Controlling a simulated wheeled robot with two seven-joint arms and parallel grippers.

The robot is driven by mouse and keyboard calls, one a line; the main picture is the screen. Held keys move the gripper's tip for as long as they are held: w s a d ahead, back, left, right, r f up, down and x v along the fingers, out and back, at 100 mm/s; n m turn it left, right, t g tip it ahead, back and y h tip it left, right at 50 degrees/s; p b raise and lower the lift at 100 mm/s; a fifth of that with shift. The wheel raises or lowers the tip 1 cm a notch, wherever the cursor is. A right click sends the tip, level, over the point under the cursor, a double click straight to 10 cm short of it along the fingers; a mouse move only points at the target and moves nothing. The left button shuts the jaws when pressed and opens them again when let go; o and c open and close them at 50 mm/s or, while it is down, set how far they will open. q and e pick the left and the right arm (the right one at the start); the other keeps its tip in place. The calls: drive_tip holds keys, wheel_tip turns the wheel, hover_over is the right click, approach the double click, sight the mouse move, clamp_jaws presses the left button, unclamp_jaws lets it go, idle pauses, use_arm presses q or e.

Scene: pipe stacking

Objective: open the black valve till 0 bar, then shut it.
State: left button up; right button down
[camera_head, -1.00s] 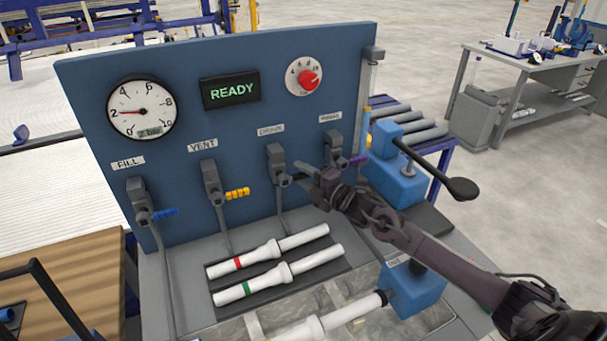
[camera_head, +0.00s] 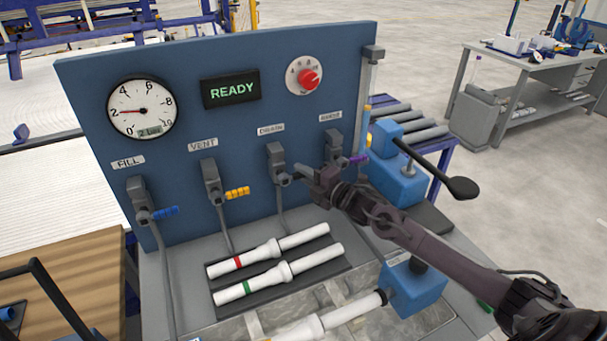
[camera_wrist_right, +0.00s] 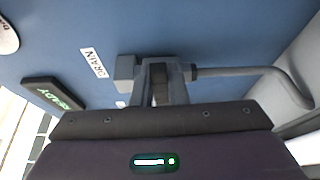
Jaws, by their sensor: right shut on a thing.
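The black valve (camera_head: 279,168) is the one under the DRAIN label on the blue panel. My right gripper (camera_head: 301,177) is at its handle, coming in from the right. In the right wrist view, my right gripper (camera_wrist_right: 158,82) is shut on the black handle (camera_wrist_right: 160,92), which shows as a dark strip between the fingers. Most of the handle is hidden by the gripper. The round gauge (camera_head: 141,109) has its needle near 2, and its small display reads about 2 bar.
The FILL valve with blue handle (camera_head: 164,212), VENT valve with yellow handle (camera_head: 238,193) and a purple-handled valve (camera_head: 357,160) stand alongside. The READY display (camera_head: 231,90) and red knob (camera_head: 308,79) are above. White pipes (camera_head: 265,280) lie below. A black lever (camera_head: 459,187) juts out right.

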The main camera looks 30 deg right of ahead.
sight(298, 173)
drive_tip(key=shift+r+n+g, duration=0.3)
drive_tip(key=shift+r+n, duration=0.2)
drive_tip(key=shift+n, duration=0.4)
drive_tip(key=shift+a+r+n+g+h, duration=0.25)
drive_tip(key=shift+r+n+g+h, duration=0.25)
drive_tip(key=shift+n, duration=0.6)
drive_tip(key=n, duration=0.1)
drive_tip(key=a+r+n+h, duration=0.1)
drive_tip(key=shift+r+n+g+b, duration=0.2)
drive_tip(key=shift+n+g+b, duration=0.1)
drive_tip(key=shift+b, duration=0.1)
drive_tip(key=n+h+b, duration=0.1)
drive_tip(key=a+r+n+b, duration=0.1)
drive_tip(key=shift+w+a+n+g+h, duration=0.1)
drive_tip(key=shift+a+n+g+h, duration=0.05)
drive_tip(key=shift+n+g+h, duration=0.2)
drive_tip(key=a+n+h+b, duration=0.1)
drive_tip(key=n+h+b, duration=0.1)
drive_tip(key=b, duration=0.1)
drive_tip(key=a+n+h+b, duration=0.1)
drive_tip(key=n, duration=0.1)
drive_tip(key=shift+a+r+g, duration=0.25)
drive_tip(key=shift+a+r, duration=0.05)
drive_tip(key=c, duration=1.4)
unclamp_jaws()
drive_tip(key=shift+c, duration=0.2)
